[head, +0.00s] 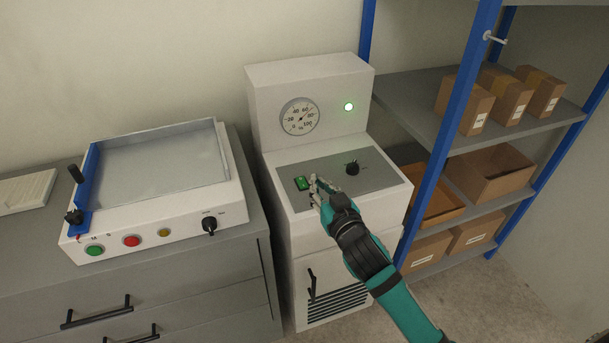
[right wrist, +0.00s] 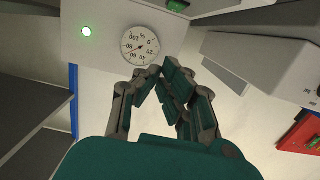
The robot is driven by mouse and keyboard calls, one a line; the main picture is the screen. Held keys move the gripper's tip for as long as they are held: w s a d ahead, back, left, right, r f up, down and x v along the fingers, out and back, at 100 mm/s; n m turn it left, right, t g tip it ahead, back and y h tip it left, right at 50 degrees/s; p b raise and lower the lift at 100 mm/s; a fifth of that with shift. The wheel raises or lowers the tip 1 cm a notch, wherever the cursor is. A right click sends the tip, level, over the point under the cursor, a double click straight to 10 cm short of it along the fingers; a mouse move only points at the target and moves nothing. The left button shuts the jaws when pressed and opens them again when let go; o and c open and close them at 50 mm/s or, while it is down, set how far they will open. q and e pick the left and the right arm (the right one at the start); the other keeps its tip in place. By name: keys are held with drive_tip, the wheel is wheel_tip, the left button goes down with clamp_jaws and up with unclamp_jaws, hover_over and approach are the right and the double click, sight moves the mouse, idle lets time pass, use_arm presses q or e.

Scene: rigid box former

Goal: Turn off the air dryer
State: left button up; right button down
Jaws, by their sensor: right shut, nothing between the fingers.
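The air dryer is a white cabinet (head: 275,90) with a grey sloped panel in the head view. Its round dial gauge (head: 300,116) and a lit green lamp (head: 348,106) are on the upright back part. The panel holds a green switch (head: 302,183) on the left and a black knob (head: 352,168) on the right. My right gripper (head: 316,186) is shut and empty, close beside the green switch on its right; I cannot tell whether it touches. In the right wrist view the gripper (right wrist: 164,72) is in front of the gauge (right wrist: 140,46), and the lamp (right wrist: 87,31) glows green. My left gripper is not in view.
A box-former machine (head: 150,195) with buttons and a blue bar stands on a grey drawer cabinet (head: 190,290) at left. A shelf rack with blue posts (head: 437,150) and cardboard boxes (head: 465,103) stands close at right.

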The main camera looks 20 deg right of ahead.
hover_over(305, 184)
drive_tip(key=shift+s+f, duration=0.2)
drive_tip(key=shift+f, duration=0.35)
wheel_tip(305, 184, down, 3)
drive_tip(key=shift+w+r, duration=0.15)
drive_tip(key=shift+f, duration=0.7)
